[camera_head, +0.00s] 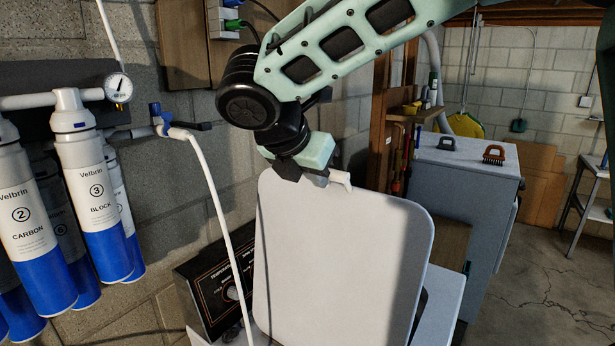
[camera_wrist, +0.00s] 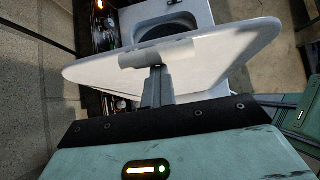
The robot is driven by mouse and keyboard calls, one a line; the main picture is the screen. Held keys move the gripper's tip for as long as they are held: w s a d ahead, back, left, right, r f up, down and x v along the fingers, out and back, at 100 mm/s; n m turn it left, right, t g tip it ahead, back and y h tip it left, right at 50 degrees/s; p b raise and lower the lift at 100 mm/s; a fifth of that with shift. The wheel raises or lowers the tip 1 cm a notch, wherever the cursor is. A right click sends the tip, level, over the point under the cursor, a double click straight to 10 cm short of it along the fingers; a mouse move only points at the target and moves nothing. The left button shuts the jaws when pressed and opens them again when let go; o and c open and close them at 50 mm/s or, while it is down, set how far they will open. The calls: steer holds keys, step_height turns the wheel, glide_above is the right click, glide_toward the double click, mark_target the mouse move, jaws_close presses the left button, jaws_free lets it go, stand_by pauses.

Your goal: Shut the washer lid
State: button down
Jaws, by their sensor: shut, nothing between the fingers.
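The washer lid (camera_head: 345,260) is a white rounded panel that stands raised, facing my head camera. In the wrist view the lid (camera_wrist: 225,48) shows as a slanted white panel, with the washer's dark round opening (camera_wrist: 168,28) beyond it. My gripper (camera_head: 338,179) is at the lid's top edge, a little right of its upper left corner. The lid hides most of the washer in the head view.
The washer's black control panel (camera_head: 222,286) sits left of the lid, by the block wall. A white pipe (camera_head: 218,200) runs down in front of it. Filter canisters (camera_head: 90,190) hang at left. A grey cabinet (camera_head: 455,210) with a brush (camera_head: 493,154) stands behind right. Open floor lies at right.

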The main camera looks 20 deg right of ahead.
steer(key=shift+w+d+r+p, duration=0.1)
steer(key=shift+w+d+p, duration=0.1)
steer(key=shift+w+d, duration=0.55)
steer(key=shift+w+d+r+p, duration=0.1)
steer(key=shift+w+d+p, duration=0.1)
steer(key=shift+w+d, duration=0.5)
steer(key=shift+s+d, duration=0.2)
